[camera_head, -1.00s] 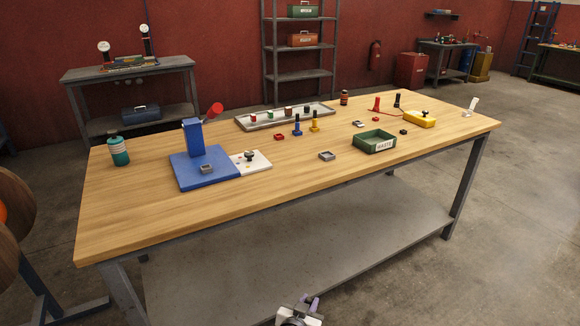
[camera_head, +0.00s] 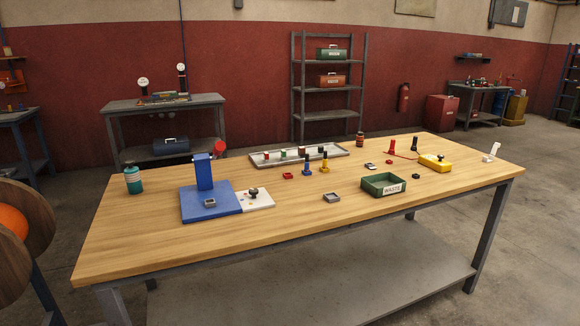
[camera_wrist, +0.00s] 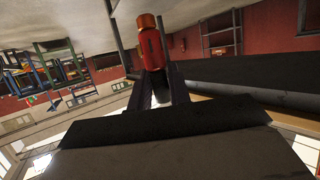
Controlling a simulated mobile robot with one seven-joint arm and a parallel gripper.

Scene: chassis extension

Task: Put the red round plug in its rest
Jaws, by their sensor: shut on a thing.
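In the wrist view my gripper (camera_wrist: 161,92) is shut on a red round plug (camera_wrist: 152,48), an upright-looking red cylinder with an orange-lit top and a dark lower end. The plug's lower part is partly hidden between the fingers. My gripper is out of the head view. A red upright piece (camera_head: 391,147) stands further right.
The wooden bench (camera_head: 300,222) also holds a blue stand (camera_head: 190,209), a white plate (camera_head: 256,203), a grey tray (camera_head: 335,152), a green waste bin (camera_head: 370,190) and a yellow box (camera_head: 433,166). The bench's front strip is clear.

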